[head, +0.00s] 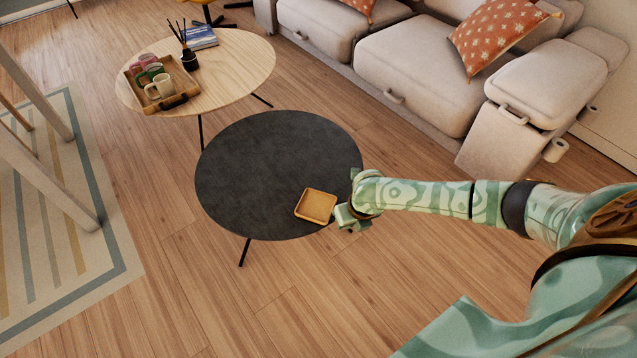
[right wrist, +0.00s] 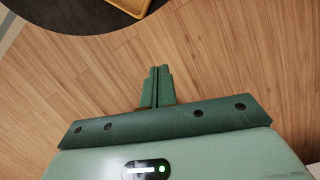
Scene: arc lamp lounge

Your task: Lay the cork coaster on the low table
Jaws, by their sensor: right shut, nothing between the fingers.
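The square tan cork coaster (head: 316,206) has a raised rim and lies on the round black low table (head: 265,165), close to its front right edge. My right gripper (head: 340,217) is just right of the coaster, at the table's edge. In the right wrist view the gripper's fingers (right wrist: 158,73) are shut together with nothing between them, over the wooden floor. There a corner of the coaster (right wrist: 132,5) shows at the top, apart from the fingertips, with the dark table (right wrist: 65,15) beside it. My left gripper is not in view.
A light wooden oval table (head: 235,65) behind holds a tray (head: 187,88) with several mugs, a dark reed diffuser (head: 189,60) and a book (head: 200,37). A beige sofa (head: 420,70) stands at the back right. The rest of the black tabletop is clear.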

